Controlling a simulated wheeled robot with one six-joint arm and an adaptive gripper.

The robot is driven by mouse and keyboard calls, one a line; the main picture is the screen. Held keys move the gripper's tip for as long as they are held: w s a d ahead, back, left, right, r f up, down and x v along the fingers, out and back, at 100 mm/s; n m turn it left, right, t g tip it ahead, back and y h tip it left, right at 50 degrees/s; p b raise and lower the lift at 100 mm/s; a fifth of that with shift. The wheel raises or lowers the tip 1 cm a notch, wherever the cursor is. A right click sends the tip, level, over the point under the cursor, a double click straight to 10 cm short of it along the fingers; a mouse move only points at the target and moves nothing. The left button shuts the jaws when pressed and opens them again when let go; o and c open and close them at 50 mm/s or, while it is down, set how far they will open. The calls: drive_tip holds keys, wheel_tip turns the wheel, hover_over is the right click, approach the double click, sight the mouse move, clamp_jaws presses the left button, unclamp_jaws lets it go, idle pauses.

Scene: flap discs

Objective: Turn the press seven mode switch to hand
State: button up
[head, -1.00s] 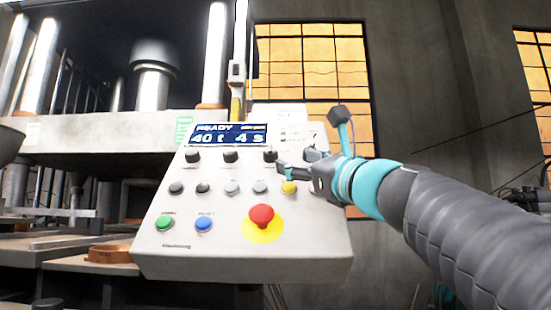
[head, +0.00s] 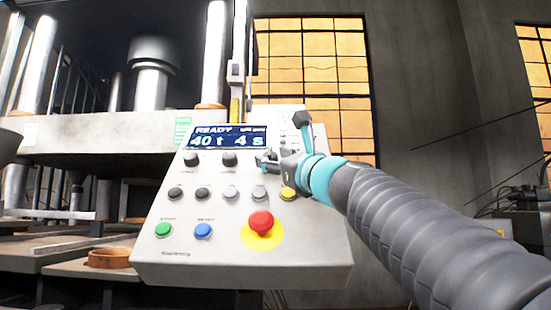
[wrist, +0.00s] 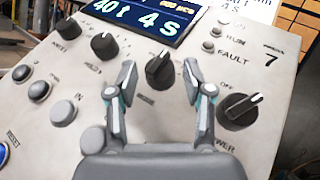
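My gripper (wrist: 160,78) is open, one finger on each side of the knob, with no clear contact. In the head view my gripper (head: 266,161) covers this knob. Another black knob (wrist: 240,110), partly labelled "WER", is just right of the right finger.
Two more black knobs (head: 192,159) (head: 229,159) are to the left. A row of small buttons (head: 203,193) lies below. A red emergency button (head: 261,222) on yellow is lower down, near green (head: 163,230) and blue (head: 203,231) buttons. The display (head: 226,137) is above.

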clamp_jaws()
drive_tip(key=shift+w+d+r+n+g+y+p, duration=0.15)
drive_tip(key=shift+r+n+g+y+p, duration=0.15)
drive_tip(key=shift+n+g+y+p, duration=0.5)
drive_tip(key=shift+d+r+n+g+p, duration=0.1)
drive_tip(key=shift+n+g+p, duration=0.65)
drive_tip(key=shift+p, duration=0.2)
drive_tip(key=shift+n+g+y, duration=0.9)
drive_tip(key=shift+n+g, duration=0.65)
drive_tip(key=shift+o, duration=2)
unclamp_jaws()
